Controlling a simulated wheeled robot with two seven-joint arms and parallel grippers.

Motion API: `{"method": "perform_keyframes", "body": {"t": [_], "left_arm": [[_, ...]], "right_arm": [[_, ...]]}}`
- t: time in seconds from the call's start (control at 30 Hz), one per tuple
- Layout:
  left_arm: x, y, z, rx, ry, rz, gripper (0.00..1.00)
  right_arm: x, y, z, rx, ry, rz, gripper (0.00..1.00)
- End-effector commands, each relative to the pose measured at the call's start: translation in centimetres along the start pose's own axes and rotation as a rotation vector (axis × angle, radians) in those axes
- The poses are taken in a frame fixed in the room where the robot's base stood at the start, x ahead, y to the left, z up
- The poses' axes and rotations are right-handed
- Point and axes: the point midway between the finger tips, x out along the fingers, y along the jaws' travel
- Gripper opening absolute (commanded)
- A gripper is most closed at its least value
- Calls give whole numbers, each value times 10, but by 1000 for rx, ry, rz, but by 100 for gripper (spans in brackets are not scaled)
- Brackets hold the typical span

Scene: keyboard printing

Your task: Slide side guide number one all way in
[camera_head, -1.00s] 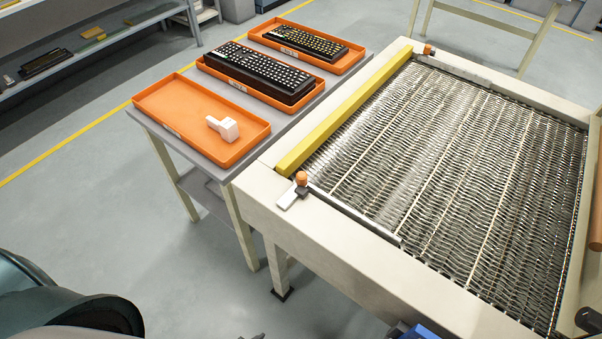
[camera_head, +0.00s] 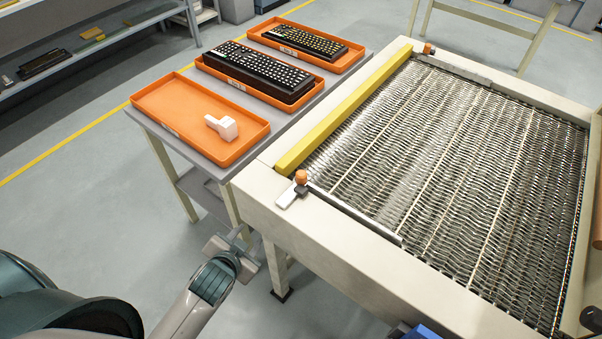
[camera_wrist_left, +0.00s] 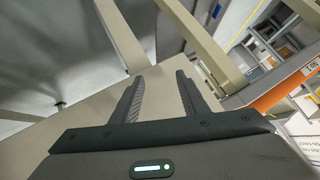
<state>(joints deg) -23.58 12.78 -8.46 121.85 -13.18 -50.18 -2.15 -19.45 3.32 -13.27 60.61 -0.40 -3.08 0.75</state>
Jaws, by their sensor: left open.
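A metal side guide (camera_head: 355,213) runs along the near edge of the wire-mesh conveyor (camera_head: 450,160). At its left end are an orange knob (camera_head: 301,177) and a small white plate. A second guide (camera_head: 455,68) with an orange knob (camera_head: 428,49) lies along the far edge. I see no number on either guide. My left gripper (camera_head: 235,246) is at the left of the conveyor frame, apart from the near knob. In the left wrist view the gripper (camera_wrist_left: 159,90) is open with nothing between its fingers. My right gripper is not seen.
A yellow bar (camera_head: 345,110) crosses the conveyor's left end. A grey table (camera_head: 190,150) beside it holds orange trays, two with keyboards and one with a white object (camera_head: 222,127). The conveyor's pale frame (camera_head: 330,245) stands close to my left gripper. The mesh is clear.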

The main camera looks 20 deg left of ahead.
Motion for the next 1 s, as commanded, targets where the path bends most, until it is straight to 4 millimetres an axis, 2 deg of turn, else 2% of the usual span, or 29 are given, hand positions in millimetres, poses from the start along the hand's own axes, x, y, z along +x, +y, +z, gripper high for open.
{"method": "perform_keyframes", "body": {"t": [0.1, 0.47, 0.6, 0.87, 1.0], "left_arm": [[-21, -18, -19, 8, 20, -33, 41], [-74, -62, -62, 28, 74, -119, 41], [-82, -91, -100, 100, 190, -204, 41], [-95, -127, -167, 255, 409, -340, 41], [-111, -144, -213, 381, 564, -432, 41]], "right_arm": [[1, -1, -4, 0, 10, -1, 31], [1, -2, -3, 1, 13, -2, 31], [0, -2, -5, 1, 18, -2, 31], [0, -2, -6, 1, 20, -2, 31], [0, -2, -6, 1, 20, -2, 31]]}}
